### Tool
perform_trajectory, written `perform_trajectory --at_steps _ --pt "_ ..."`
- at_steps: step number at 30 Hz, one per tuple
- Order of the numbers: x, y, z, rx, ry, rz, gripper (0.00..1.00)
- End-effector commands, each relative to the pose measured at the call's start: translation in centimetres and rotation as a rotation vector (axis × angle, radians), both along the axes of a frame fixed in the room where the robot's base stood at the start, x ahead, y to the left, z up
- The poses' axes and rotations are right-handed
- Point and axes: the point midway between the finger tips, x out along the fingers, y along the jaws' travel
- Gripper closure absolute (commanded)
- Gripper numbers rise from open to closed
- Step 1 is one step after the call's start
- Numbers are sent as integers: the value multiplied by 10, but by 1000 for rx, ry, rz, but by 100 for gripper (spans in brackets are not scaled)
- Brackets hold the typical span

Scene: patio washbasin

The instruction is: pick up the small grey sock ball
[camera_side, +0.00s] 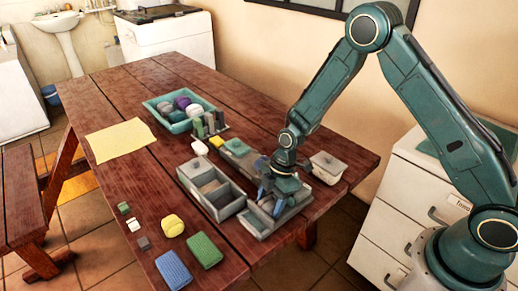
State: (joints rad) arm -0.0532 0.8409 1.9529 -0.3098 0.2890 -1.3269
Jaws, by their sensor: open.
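My gripper (272,199) is open and points down over a grey tray (252,224) near the table's right edge. Its fingers are low, among the tray's contents, and cover part of them; I cannot tell what lies between them. A pale grey ball (194,110) lies in the teal basket (155,108) at the back, beside purple and green balls. A small dark grey piece (143,242) lies on the table's front left, apart from my gripper. I cannot tell for sure which of these is the small grey sock ball.
A grey divided box (183,177) stands just left of my gripper, and a lidded grey box (328,165) to its right. A yellow cloth (120,140) lies at left.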

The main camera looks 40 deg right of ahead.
Motion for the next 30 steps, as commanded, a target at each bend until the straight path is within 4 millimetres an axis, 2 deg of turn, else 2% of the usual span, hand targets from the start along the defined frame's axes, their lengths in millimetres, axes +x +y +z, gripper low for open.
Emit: perform_trajectory --at_steps 5,10,13,14,23,30 --pt "0 0 0 0 0 0 45" --pt "0 0 0 0 0 0 73" --pt "0 0 0 0 0 0 73" --pt "0 0 0 0 0 0 77" --pt "0 0 2 0 -1 0 77" --pt "1 0 16 1 -2 -1 77"
